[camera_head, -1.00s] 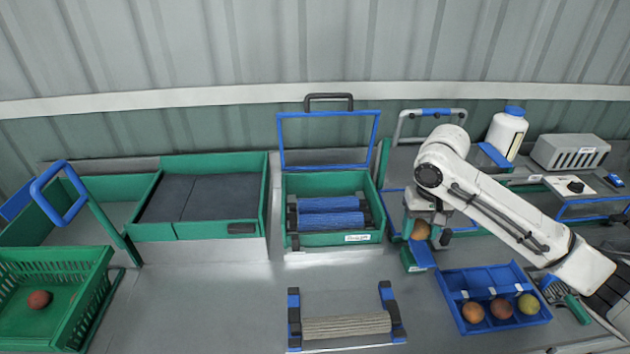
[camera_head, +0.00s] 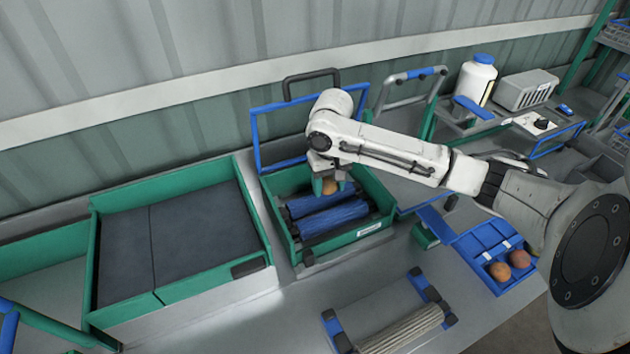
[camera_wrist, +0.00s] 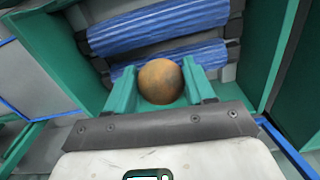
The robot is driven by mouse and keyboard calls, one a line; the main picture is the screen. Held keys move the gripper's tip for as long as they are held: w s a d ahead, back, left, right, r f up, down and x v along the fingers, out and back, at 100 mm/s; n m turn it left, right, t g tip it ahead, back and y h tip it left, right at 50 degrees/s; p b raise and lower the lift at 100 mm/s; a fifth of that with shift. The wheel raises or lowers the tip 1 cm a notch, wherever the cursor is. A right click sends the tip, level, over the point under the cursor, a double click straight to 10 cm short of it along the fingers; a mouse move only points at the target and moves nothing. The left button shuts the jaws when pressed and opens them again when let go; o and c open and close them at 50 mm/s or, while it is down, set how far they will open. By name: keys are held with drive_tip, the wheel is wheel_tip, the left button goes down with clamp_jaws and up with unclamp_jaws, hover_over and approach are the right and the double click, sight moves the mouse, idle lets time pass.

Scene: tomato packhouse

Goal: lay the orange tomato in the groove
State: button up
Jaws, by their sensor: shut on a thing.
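My gripper (camera_head: 330,186) is shut on the orange tomato (camera_head: 329,188), above the rear part of a green box (camera_head: 376,224). Two ribbed blue rollers, a rear one (camera_head: 320,203) and a front one (camera_head: 334,219), lie side by side in the box with a narrow groove between them. In the wrist view the tomato (camera_wrist: 160,82) sits between the two green fingers and overlaps the edge of the nearer roller (camera_wrist: 207,54); the other roller (camera_wrist: 158,26) lies beyond. I cannot tell how high the tomato is above them.
A blue tray (camera_head: 466,246) at right holds tomatoes, partly hidden by my arm. A beige ribbed roller on a stand (camera_head: 402,331) is in front. A green-walled bin with dark pads (camera_head: 205,232) is at left. A blue frame (camera_head: 256,140) stands behind the box.

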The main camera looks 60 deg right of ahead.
sight(327, 198)
drive_tip(key=shift+w+f, duration=0.2)
drive_tip(key=shift+f, duration=2.25)
drive_tip(key=shift+f, duration=0.4)
drive_tip(key=o, duration=0.8)
drive_tip(key=c, duration=0.3)
drive_tip(key=shift+r, duration=3.55)
